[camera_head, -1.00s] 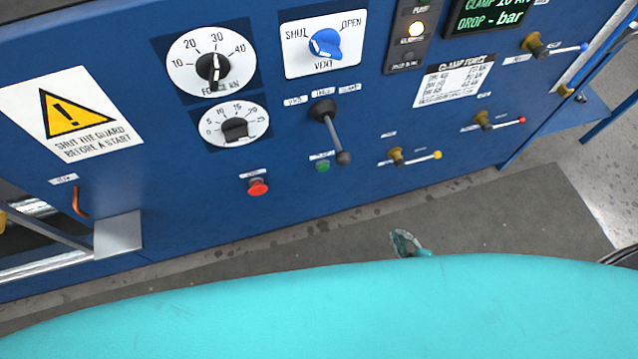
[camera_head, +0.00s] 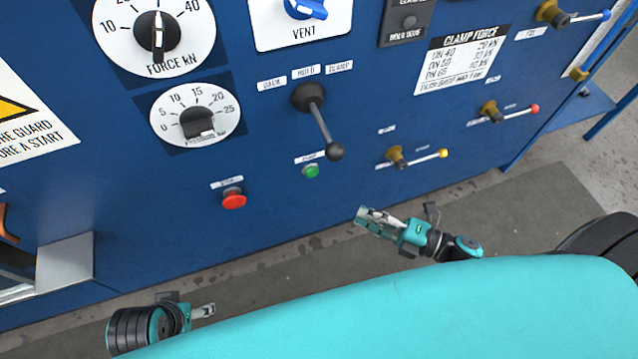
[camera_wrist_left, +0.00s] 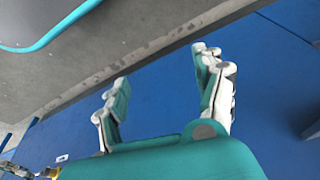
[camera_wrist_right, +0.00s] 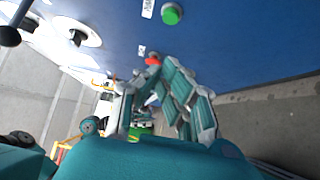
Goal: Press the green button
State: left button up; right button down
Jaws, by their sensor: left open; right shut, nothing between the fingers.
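The green button (camera_head: 311,171) is a small round button on the blue panel, under a white label, below the black lever. It also shows at the top of the right wrist view (camera_wrist_right: 172,14). My right gripper (camera_head: 362,216) is shut and empty, below and right of the button in the head view and apart from the panel. Its fingers (camera_wrist_right: 158,62) meet in the right wrist view. My left gripper (camera_head: 212,309) is at the lower left of the head view, away from the button. In the left wrist view its fingers (camera_wrist_left: 160,72) are spread with nothing between them.
A red button (camera_head: 234,200) sits left of the green one. A black lever (camera_head: 322,125) hangs just above it, its knob close by. A yellow-tipped valve handle (camera_head: 420,158) sticks out to the right. Dials (camera_head: 196,112) are up left. The floor before the panel is clear.

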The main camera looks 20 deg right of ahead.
aim_at(312, 172)
jog(key=shift+w, duration=0.1)
pick_arm(q)
jog(key=shift+b+v, duration=0.5)
jog(key=shift+v, duration=1.3)
pick_arm(e)
jog(key=w+d+x, duration=0.2)
jog(key=x, duration=1)
jog(key=shift+w+a, duration=0.35)
